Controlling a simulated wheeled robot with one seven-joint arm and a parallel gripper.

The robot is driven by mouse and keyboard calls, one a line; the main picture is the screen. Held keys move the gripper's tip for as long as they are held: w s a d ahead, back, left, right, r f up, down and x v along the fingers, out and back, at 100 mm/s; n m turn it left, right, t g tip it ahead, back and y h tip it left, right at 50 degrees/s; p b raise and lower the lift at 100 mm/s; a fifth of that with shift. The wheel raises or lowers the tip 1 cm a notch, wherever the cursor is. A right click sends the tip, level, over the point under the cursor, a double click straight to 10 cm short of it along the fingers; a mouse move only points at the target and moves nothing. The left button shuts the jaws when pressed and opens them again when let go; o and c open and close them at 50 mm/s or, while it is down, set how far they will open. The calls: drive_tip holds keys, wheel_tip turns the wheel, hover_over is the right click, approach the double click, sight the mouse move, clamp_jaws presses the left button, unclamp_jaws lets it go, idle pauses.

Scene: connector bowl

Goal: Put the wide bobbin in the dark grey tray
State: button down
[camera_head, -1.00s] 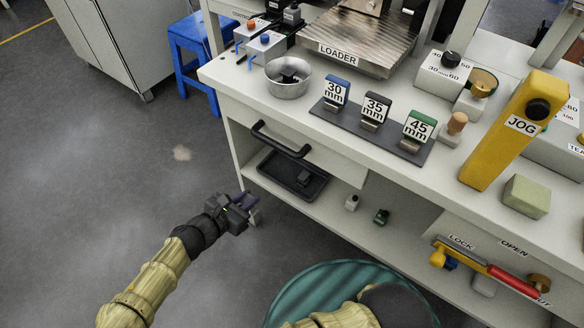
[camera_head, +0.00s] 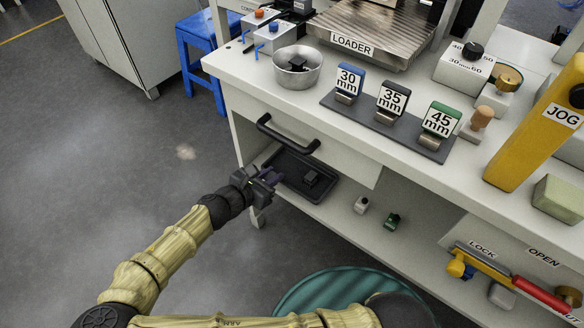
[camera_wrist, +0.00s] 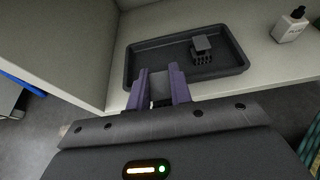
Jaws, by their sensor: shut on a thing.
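My gripper (camera_head: 272,178) is at the near left edge of the dark grey tray (camera_head: 322,198), under the counter. In the wrist view my gripper (camera_wrist: 160,84) has its purple fingers shut on a small grey piece (camera_wrist: 159,92), which I take for the wide bobbin; the fingers hide most of it. The tray also shows in the wrist view (camera_wrist: 150,54), just beyond the fingertips.
The tray stands on a low shelf beneath a drawer with a black handle (camera_head: 288,135). A small bottle (camera_head: 361,204) and a green piece (camera_head: 392,221) stand right of it. A metal bowl (camera_head: 297,78) is on the counter above. The tray's left part looks empty.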

drive_tip(key=w+d+b, duration=0.1)
drive_tip(key=w, duration=0.1)
drive_tip(key=w+d+b, duration=0.1)
drive_tip(key=w+d, duration=0.1)
drive_tip(key=w+d+b, duration=0.1)
drive_tip(key=w+d, duration=0.1)
drive_tip(key=shift+w+d+f+b, duration=0.15)
drive_tip(key=shift+w+d+b, duration=0.05)
drive_tip(key=shift+w+b, duration=0.2)
drive_tip(key=shift+w+d+r, duration=0.1)
drive_tip(key=shift+w+r, duration=0.1)
wheel_tip(320, 180, down, 4)
drive_tip(key=b, duration=0.3)
drive_tip(key=shift+r, duration=0.15)
drive_tip(key=c, duration=1.3)
unclamp_jaws()
drive_tip(key=shift+o, duration=0.2)
